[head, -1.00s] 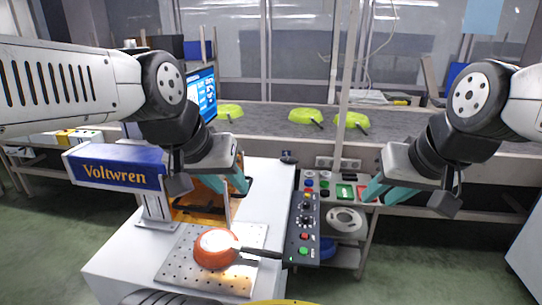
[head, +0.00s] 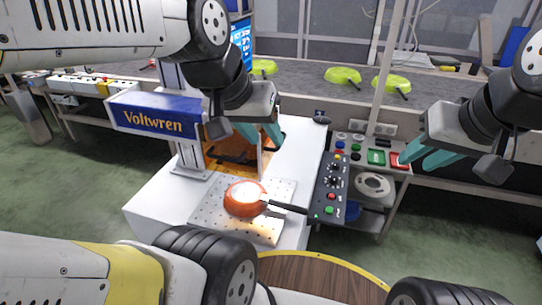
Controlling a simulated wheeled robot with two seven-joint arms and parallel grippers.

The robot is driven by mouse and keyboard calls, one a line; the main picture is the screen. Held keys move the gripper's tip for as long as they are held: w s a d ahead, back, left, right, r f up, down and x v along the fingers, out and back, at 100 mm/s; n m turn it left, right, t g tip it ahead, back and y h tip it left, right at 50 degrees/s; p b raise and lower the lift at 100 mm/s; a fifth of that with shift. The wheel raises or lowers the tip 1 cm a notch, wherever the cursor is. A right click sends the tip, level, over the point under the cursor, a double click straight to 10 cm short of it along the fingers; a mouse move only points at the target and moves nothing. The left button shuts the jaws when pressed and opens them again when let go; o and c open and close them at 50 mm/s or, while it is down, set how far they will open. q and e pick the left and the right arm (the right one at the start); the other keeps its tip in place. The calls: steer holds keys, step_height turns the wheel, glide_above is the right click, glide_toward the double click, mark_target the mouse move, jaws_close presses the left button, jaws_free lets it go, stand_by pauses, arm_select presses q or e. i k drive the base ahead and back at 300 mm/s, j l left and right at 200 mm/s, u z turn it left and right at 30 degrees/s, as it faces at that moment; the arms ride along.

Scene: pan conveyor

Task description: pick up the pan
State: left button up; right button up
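An orange pan (head: 240,208) with a pale inside and a dark handle pointing right sits on a perforated metal plate (head: 207,212) on the white workstation. My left gripper (head: 262,138) hangs above and behind the pan, in front of the Voltwren machine, apart from the pan. Its teal fingers are spread with nothing between them. My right gripper (head: 420,158) is far to the right of the pan, over the side of the control panel. Its teal fingers are apart and empty. Green pans (head: 342,76) lie on the grey conveyor at the back.
The blue-fronted Voltwren machine (head: 155,118) stands left of the pan. A black control panel (head: 332,188) with buttons stands close to the handle's end. A shelf with a white ring (head: 373,186) lies further right. A round wooden top (head: 320,278) is in front.

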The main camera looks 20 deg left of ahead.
mark_target(243, 199)
steer(key=k+j+z, duration=0.15)
steer(key=j, duration=0.25)
steer(key=j+z, duration=0.2)
steer(key=j, duration=0.15)
steer(key=k+j+z, duration=0.15)
steer(key=j, duration=0.2)
steer(key=k+j+z, duration=0.15)
steer(key=j, duration=0.2)
